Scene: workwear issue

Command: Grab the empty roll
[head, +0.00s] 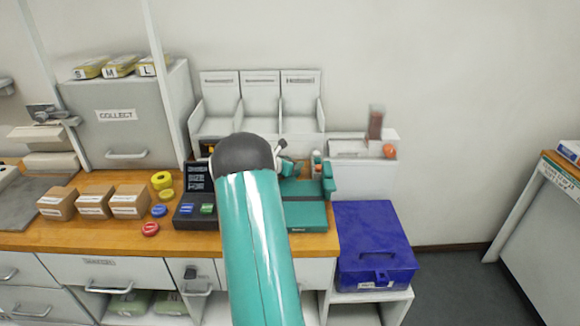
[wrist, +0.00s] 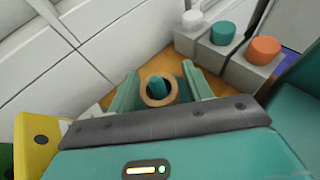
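The empty roll (wrist: 147,98), a brown cardboard ring, shows in the wrist view around a teal peg (wrist: 158,85). My gripper (wrist: 166,87) is open, with one teal finger on each side of the roll. A gap shows between the fingers and the roll, so it is not held. How far down the fingertips reach beside it is hard to tell. In the head view my arm hides the roll and most of my gripper. The teal machine (head: 308,217) there stands on the wooden counter beside my arm.
Capped containers with white (wrist: 193,19), teal (wrist: 222,33) and orange (wrist: 263,50) tops stand close right of the fingers. A blue box (head: 372,222) sits right of the counter. Small cartons (head: 130,200) and coloured rolls (head: 161,181) lie left. A white wall is behind.

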